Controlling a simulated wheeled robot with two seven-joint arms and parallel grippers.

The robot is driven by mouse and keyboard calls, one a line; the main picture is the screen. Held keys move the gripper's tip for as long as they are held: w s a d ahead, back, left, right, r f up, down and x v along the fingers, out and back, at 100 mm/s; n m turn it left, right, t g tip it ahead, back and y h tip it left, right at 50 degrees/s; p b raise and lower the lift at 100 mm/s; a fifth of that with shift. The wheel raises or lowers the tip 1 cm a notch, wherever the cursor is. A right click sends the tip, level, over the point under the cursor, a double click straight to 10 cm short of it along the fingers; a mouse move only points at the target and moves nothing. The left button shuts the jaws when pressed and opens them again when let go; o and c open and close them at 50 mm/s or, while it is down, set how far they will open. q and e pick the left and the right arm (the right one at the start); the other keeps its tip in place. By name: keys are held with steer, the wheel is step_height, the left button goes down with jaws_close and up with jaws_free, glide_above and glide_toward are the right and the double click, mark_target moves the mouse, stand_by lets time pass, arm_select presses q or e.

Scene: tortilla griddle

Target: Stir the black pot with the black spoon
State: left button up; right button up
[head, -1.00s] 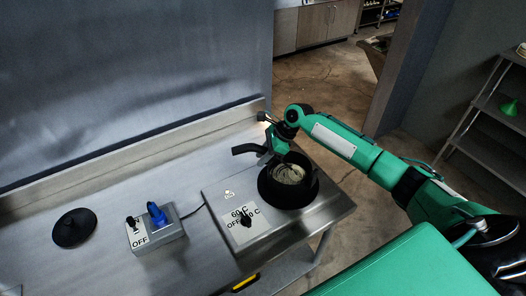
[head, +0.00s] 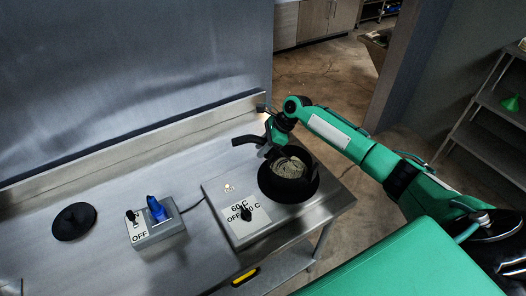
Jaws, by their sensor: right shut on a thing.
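The black pot (head: 305,189) sits on the hot plate near the right end of the steel counter, with pale, swirled contents inside. My right gripper (head: 273,148) is above the pot's back-left rim, shut on the black spoon (head: 246,140). The spoon's dark handle sticks out to the left of the gripper. Its lower end is hard to make out at the pot's rim and inside. My left gripper is not in view.
The hot plate (head: 222,189) has a dial and temperature label in front. A switch box (head: 158,232) with a blue plug stands left of it. A black lid (head: 74,221) lies at the far left. A wall (head: 140,80) rises behind the counter.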

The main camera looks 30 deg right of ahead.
steer(key=shift+s+a+p, duration=0.2)
steer(key=shift+s+a, duration=0.1)
steer(key=shift+s, duration=0.55)
steer(key=shift+s+a+p, duration=0.25)
steer(key=shift+s+a, duration=0.05)
steer(key=shift+s, duration=0.5)
steer(key=shift+s+a+p, duration=0.2)
steer(key=shift+s+a, duration=0.1)
steer(key=shift+s, duration=0.55)
steer(key=shift+w, duration=0.1)
steer(key=shift+w+d+b, duration=0.2)
steer(key=shift+w+d, duration=0.15)
steer(key=shift+w, duration=0.55)
steer(key=shift+w+d+b, duration=0.2)
steer(key=shift+w+d, duration=0.1)
steer(key=shift+w, duration=0.65)
steer(key=shift+w+d+b, duration=0.2)
steer(key=shift+w+d, duration=0.15)
steer(key=shift+w, duration=0.55)
steer(key=s+a+p, duration=0.1)
steer(key=s+a, duration=0.1)
steer(key=s, duration=0.3)
steer(key=shift+s, duration=0.35)
